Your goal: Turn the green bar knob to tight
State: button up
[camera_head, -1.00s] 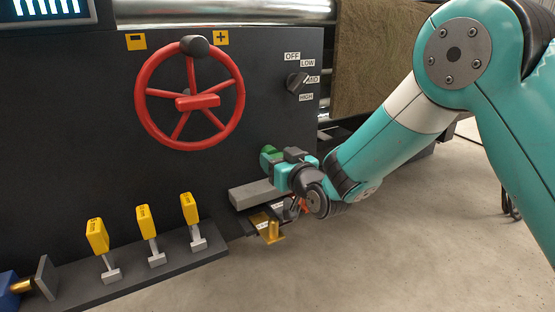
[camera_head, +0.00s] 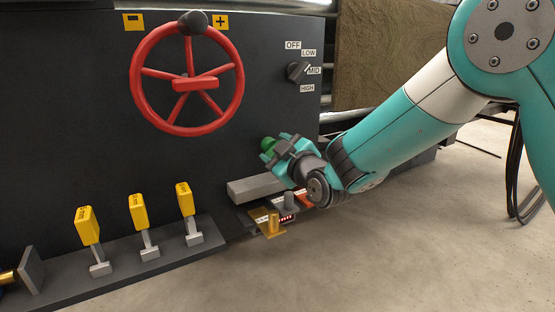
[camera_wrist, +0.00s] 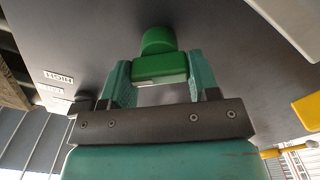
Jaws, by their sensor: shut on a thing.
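The green bar knob (camera_wrist: 160,67) sticks out from the dark panel in the wrist view, with a round green hub behind its bar. My gripper (camera_wrist: 158,82) has its two teal fingers on either side of the bar, shut on it. In the head view the green knob (camera_head: 268,144) shows only in part at the lower right of the panel. My gripper (camera_head: 283,153) covers the rest of it. Any tight or loose marking around the knob is hidden or not readable.
A red handwheel (camera_head: 188,78) and a black selector knob (camera_head: 298,71) are on the panel above. Several yellow-handled levers (camera_head: 138,212) stand at lower left. A grey block (camera_head: 257,188) and a brass-coloured piece (camera_head: 272,224) lie below my gripper. Open floor lies right.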

jog(key=n+b, duration=0.1)
jog(key=n, duration=0.1)
jog(key=n+b, duration=0.2)
jog(key=n, duration=0.1)
jog(key=shift+s+a+f+n, duration=0.1)
jog(key=shift+f+n, duration=0.15)
jog(key=shift+n, duration=0.05)
jog(key=n+b, duration=0.2)
jog(key=n, duration=0.2)
jog(key=shift+n, duration=0.6)
jog(key=o, duration=0.9)
jog(key=shift+r, duration=0.1)
jog(key=v, duration=1.7)
jog(key=shift+s, duration=0.15)
